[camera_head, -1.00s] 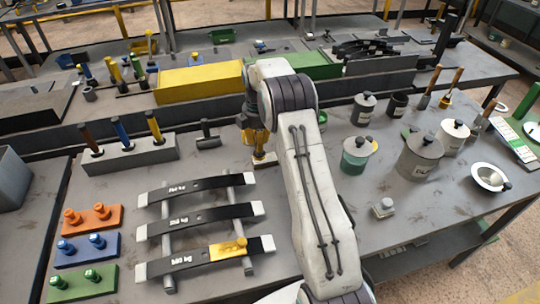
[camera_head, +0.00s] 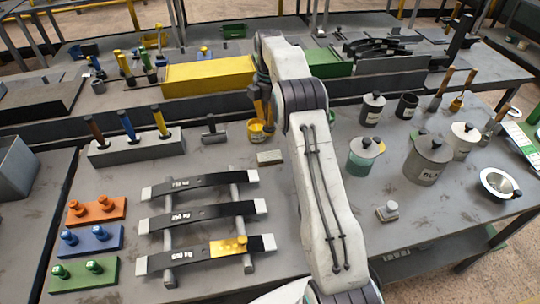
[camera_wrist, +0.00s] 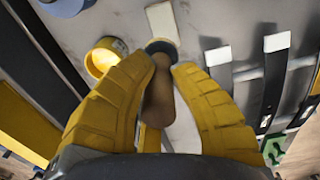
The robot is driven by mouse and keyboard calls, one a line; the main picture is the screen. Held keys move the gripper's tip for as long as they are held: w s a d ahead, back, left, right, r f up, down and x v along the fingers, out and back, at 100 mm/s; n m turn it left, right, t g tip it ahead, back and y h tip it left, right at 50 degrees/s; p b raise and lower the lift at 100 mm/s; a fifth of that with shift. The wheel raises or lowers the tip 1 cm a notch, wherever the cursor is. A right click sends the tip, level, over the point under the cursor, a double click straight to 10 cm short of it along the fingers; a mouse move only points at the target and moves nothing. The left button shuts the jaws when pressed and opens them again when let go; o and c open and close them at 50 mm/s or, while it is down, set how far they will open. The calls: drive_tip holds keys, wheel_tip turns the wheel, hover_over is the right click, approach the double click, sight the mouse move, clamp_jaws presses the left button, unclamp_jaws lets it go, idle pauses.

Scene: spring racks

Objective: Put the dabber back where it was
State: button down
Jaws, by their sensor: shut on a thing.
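My gripper (camera_wrist: 160,72) is shut on the dabber (camera_wrist: 158,98), which has a brown wooden handle and a dark round end, seen in the wrist view between the yellow fingers. In the head view my gripper (camera_head: 262,104) is raised above the bench, by a small yellow pot (camera_head: 256,132); the dabber is mostly hidden there. The pot also shows in the wrist view (camera_wrist: 103,58), left of the dabber's end. A pale flat block (camera_head: 270,157) lies on the bench in front of the pot. The dabber's end appears apart from both.
A grey block (camera_head: 132,152) holds three handled tools at left. Dark spring leaves (camera_head: 200,217) lie across bars in front. Lidded cans (camera_head: 428,158) and a jar (camera_head: 362,155) stand at right. A yellow box (camera_head: 208,75) stands behind. Some bench around the pale block is clear.

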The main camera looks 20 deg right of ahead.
drive_tip(key=shift+s, duration=0.25)
drive_tip(key=shift+f+p, duration=0.65)
drive_tip(key=shift+f, duration=4.35)
drive_tip(key=shift+f, duration=0.2)
drive_tip(key=c, duration=1.2)
unclamp_jaws()
